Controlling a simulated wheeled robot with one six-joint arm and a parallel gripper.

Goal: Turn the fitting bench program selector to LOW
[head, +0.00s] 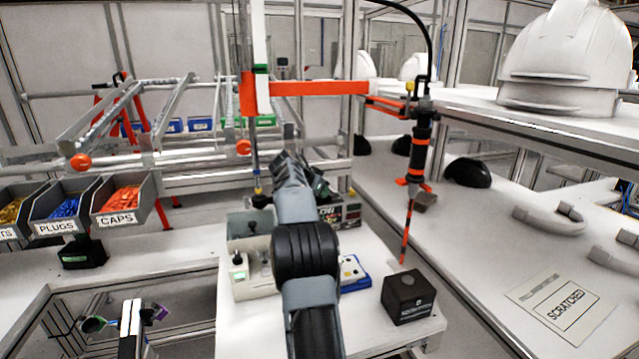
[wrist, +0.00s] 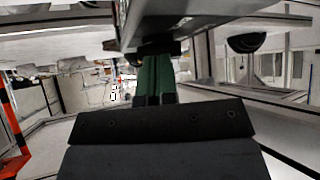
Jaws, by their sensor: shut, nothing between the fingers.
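My gripper shows in the wrist view (wrist: 156,72) as two green fingers together, shut and empty, beyond a dark plate. A dark edge hangs close above the fingertips; I cannot tell whether they touch it. In the head view my arm reaches over the white fitting bench (head: 240,335), and the fingers cannot be made out. On the bench stand a grey-green box (head: 245,228), a beige control box (head: 258,284) with a small knob, and a blue-and-white panel (head: 352,273), partly behind my arm. I cannot tell which carries the program selector; no LOW mark is readable.
A black cube (head: 408,297) stands at the bench's right. An orange-and-black tool (head: 419,150) hangs above it. Bins of caps (head: 122,204) and plugs (head: 62,212) are at left. White helmets (head: 570,55) sit on the right shelf. A SCRATCHED sheet (head: 562,303) lies on the right table.

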